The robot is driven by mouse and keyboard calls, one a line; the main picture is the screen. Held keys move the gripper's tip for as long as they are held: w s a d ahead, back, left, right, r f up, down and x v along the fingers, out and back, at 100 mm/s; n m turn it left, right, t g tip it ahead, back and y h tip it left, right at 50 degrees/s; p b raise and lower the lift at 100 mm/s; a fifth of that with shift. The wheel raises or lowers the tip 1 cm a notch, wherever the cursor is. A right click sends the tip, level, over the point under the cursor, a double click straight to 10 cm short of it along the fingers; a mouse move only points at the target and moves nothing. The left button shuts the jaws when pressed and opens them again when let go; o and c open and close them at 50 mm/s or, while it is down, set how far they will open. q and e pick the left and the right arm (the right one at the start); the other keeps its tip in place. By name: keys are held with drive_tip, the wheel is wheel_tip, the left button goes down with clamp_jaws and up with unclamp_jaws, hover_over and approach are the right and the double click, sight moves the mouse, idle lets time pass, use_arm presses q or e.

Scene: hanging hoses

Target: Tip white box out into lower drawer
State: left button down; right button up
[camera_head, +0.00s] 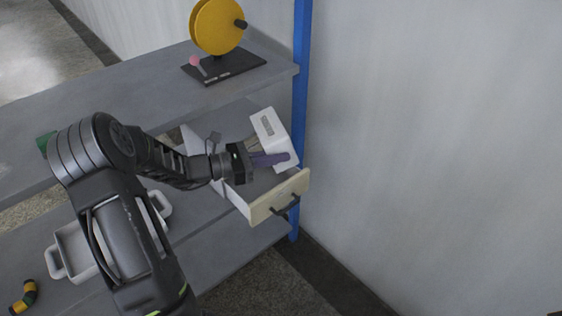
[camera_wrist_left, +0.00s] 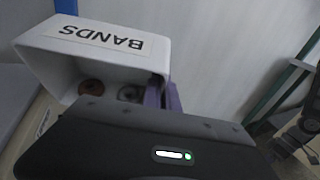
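The white box (camera_head: 268,133) is held tilted on its side above the open drawer (camera_head: 282,196), which has a cream front and a dark handle. My left gripper (camera_head: 270,159) has its purple fingers at the box's edge and appears shut on its wall. In the left wrist view the white box (camera_wrist_left: 95,42) shows a BANDS label upside down. Its opening faces the camera, with a brown round thing (camera_wrist_left: 91,87) and a dark ring-like thing (camera_wrist_left: 130,93) inside. The drawer's inside is partly hidden by my gripper and the box.
A yellow reel (camera_head: 216,26) on a black base stands on the upper shelf (camera_head: 110,92). A blue post (camera_head: 302,85) is close right of the box. A white handled tray (camera_head: 70,268) and a black-and-yellow tube (camera_head: 24,296) lie on the lower shelf.

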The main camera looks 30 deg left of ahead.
use_arm(q)
drive_tip(key=shift+s+a+f+t+h+b, duration=0.6)
drive_tip(key=shift+t+h+b, duration=0.4)
drive_tip(key=shift+b, duration=0.8)
drive_tip(key=shift+s+a+f+t+h+b, duration=0.15)
drive_tip(key=shift+s+t+h+b, duration=0.2)
drive_tip(key=shift+t, duration=0.25)
drive_tip(key=shift+s+a+t+h+b, duration=0.35)
drive_tip(key=shift+t+h+b, duration=0.2)
drive_tip(key=shift+t, duration=0.15)
drive_tip(key=shift+d+r, duration=0.1)
drive_tip(key=shift+r, duration=0.1)
